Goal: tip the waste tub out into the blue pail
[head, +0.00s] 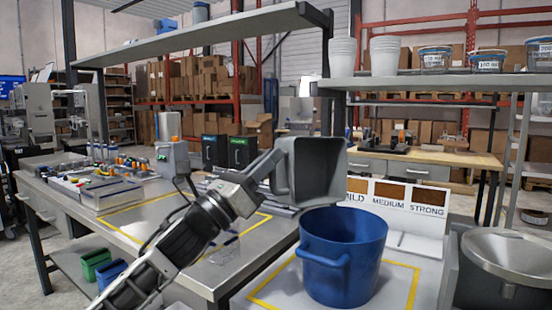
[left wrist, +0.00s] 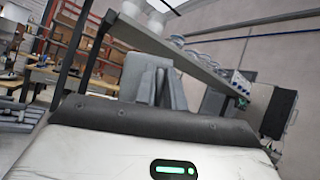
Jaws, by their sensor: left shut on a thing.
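The waste tub (head: 318,172) is a grey square tub with a side handle, in the middle of the head view. It is tipped on its side, its open mouth turned toward the head camera. The inside that shows looks bare grey. My left gripper (head: 270,178) is shut on the tub's handle side and holds it in the air, above and slightly left of the blue pail. In the left wrist view the gripper's fingers (left wrist: 160,85) show, partly hidden by the wrist housing. The blue pail (head: 345,262) stands upright below, its floor hidden. My right gripper is out of view.
The pail stands on a light surface inside a yellow outline (head: 402,292). A steel funnel-shaped bowl (head: 510,252) is at the right. A sign panel (head: 395,208) stands behind the pail. A steel table (head: 125,222) with trays is at left; shelves hang overhead.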

